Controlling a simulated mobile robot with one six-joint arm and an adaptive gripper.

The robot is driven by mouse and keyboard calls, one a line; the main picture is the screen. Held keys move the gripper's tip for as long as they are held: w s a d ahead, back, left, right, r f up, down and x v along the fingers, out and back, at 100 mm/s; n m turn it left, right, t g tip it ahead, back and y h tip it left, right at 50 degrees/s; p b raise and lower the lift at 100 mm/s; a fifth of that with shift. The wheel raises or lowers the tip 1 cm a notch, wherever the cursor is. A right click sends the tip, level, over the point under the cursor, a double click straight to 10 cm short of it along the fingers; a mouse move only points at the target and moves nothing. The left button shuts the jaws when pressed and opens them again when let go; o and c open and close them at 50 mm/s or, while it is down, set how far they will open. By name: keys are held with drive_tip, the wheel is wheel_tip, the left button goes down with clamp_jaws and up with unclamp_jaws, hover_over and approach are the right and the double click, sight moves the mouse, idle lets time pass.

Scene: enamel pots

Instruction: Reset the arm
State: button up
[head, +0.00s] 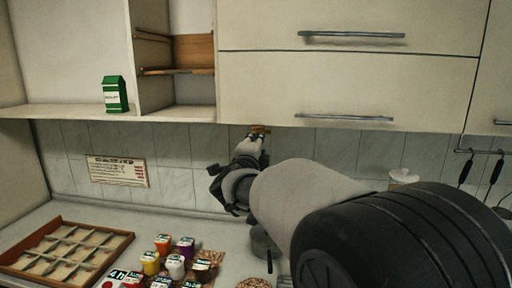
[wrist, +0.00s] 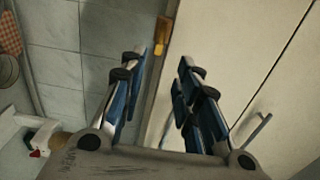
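My gripper (head: 245,153) is raised in front of the tiled wall, just below the underside of the wall cabinets. In the wrist view, my gripper (wrist: 163,65) has its two blue-padded fingers spread apart with nothing between them. A small orange-brown piece (head: 261,129) sits at the cabinet's lower edge, close above the gripper in the head view. It also shows beyond the fingertips in the wrist view (wrist: 163,32). I cannot tell whether the gripper touches it. My arm reaches in from the lower right and hides part of the counter.
Cream cabinet doors (head: 350,75) hang close above the gripper. A green carton (head: 115,94) stands on the open shelf at left. On the counter are a wooden divided tray (head: 125,235) and several small jars (head: 175,266). Utensils (head: 466,172) hang at right.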

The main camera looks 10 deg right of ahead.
drive_tip(key=s+a+f+n+g+y+b, duration=0.1)
drive_tip(key=s+a+f+n+g+y, duration=0.15)
drive_tip(key=s+f+n+y, duration=0.6)
drive_tip(key=s+a+f+n+g+h+b, duration=0.1)
drive_tip(key=s+a+n+g+b, duration=0.15)
drive_tip(key=s+n, duration=0.7)
drive_tip(key=s+d+f+n+g, duration=0.1)
drive_tip(key=s+d+f+g, duration=0.1)
drive_tip(key=s+f, duration=0.3)
drive_tip(key=s+d+f+n+g+h, duration=0.1)
drive_tip(key=s+f, duration=0.4)
drive_tip(key=s, duration=0.8)
drive_tip(key=s+d+f+n+g+h, duration=0.1)
drive_tip(key=s+d+f+g, duration=0.3)
drive_tip(key=s, duration=0.6)
drive_tip(key=shift+f+n+g+b, duration=0.3)
drive_tip(key=shift+f+n, duration=0.1)
drive_tip(key=shift+f, duration=0.4)
drive_tip(key=shift+w, duration=0.1)
